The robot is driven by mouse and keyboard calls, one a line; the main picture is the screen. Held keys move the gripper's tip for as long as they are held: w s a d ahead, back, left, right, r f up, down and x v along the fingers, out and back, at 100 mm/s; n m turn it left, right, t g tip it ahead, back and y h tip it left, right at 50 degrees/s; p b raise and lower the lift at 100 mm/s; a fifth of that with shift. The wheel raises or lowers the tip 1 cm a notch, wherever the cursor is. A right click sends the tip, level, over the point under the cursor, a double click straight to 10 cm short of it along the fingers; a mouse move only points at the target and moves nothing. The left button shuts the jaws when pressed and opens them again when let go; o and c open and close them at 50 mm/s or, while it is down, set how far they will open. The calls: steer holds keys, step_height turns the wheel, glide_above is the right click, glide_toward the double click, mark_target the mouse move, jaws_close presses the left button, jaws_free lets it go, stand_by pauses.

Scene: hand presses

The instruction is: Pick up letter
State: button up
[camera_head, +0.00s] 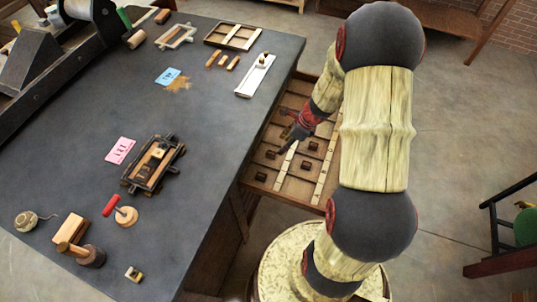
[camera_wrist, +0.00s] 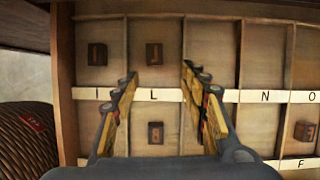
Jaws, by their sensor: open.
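Several small dark brown letter blocks lie in the compartments of an open wooden drawer (camera_head: 286,184). In the wrist view, one block (camera_wrist: 154,54) sits above the label L, just beyond my fingertips. Another block (camera_wrist: 155,132) lies below that label, framed between my fingers. Further blocks are at the upper left (camera_wrist: 97,54) and lower right (camera_wrist: 303,130). Which block the task means cannot be told. My gripper (camera_wrist: 158,76) is open and empty, pointing down over the drawer. It also shows in the head view (camera_head: 287,135), over the drawer's middle.
White label strips (camera_wrist: 267,97) run along the drawer dividers. The dark table (camera_head: 215,130) beside the drawer carries a small hand press (camera_head: 153,164), a pink card (camera_head: 120,150), a blue card (camera_head: 168,76) and wooden tools. A chair (camera_head: 505,228) stands at the right on open floor.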

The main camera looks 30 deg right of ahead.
mark_target(274, 154)
steer(key=b+x, duration=0.1)
steer(key=x, duration=0.1)
steer(key=shift+a+f, duration=0.15)
steer(key=shift+f, duration=0.15)
steer(key=b+x, duration=0.1)
steer(key=x, duration=0.1)
steer(key=a+b+x, duration=0.1)
steer(key=x, duration=0.2)
steer(key=shift+b, duration=0.4)
steer(key=shift+r, duration=0.1)
steer(key=c, duration=0.3)
steer(key=c, duration=0.6)
steer(key=shift+d, duration=0.1)
